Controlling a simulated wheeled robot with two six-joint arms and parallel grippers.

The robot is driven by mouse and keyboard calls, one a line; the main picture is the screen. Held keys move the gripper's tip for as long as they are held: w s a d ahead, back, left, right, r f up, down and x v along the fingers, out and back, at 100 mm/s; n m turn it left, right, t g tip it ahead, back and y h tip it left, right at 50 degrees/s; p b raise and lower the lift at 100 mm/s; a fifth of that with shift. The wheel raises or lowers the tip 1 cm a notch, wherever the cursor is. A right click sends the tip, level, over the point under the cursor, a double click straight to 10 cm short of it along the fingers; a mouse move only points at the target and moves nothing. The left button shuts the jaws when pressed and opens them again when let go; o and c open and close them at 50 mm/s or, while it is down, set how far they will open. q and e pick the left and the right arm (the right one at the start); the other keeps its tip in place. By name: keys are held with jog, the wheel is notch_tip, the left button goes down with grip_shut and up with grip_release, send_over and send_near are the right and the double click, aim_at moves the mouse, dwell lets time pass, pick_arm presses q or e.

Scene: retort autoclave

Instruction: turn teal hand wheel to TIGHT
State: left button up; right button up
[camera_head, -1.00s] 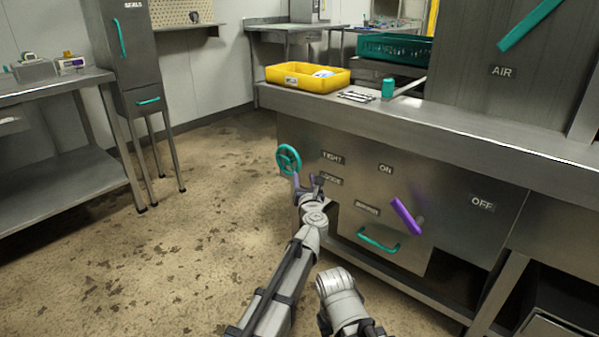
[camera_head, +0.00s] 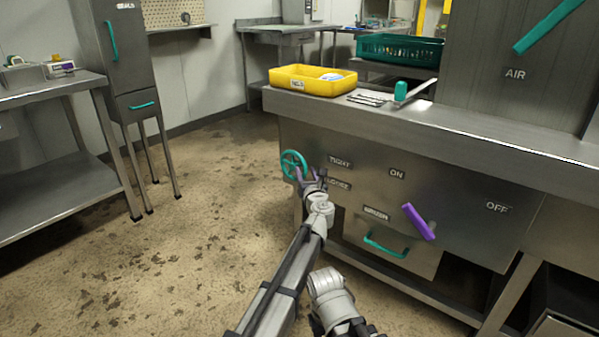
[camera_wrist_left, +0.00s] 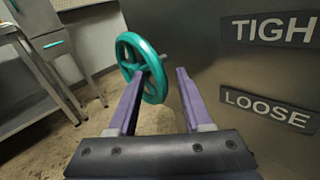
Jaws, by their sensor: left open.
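The teal hand wheel (camera_head: 293,165) stands out from the left end of the steel cabinet front, left of the TIGHT (camera_head: 340,162) and LOOSE (camera_head: 337,184) labels. It also shows in the left wrist view (camera_wrist_left: 124,47), with its hub stem pointing toward the cabinet. My left gripper (camera_head: 312,174) is open and empty, just right of and below the wheel. In the left wrist view, its left finger overlaps the wheel's lower rim and its right finger (camera_wrist_left: 182,72) lies before bare panel. I cannot tell whether the left finger touches the rim. My right gripper is not seen.
A purple lever (camera_head: 418,221) and a teal drawer handle (camera_head: 384,245) stick out of the cabinet front to the right. A yellow bin (camera_head: 304,82) sits on the counter above. Open floor (camera_head: 200,200) lies to the left.

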pick_arm(q)
grip_shut()
dwell(0.3)
jog(key=f+m+t+b, duration=0.1)
jog(key=b, duration=0.3)
jog(key=shift+f+m+t+b, duration=0.3)
jog(key=shift+f+b, duration=0.1)
jog(key=shift+r+b, duration=0.1)
jog(key=shift+b, duration=0.3)
jog(key=shift+r+m+t, duration=0.1)
jog(key=shift+m+t, duration=0.2)
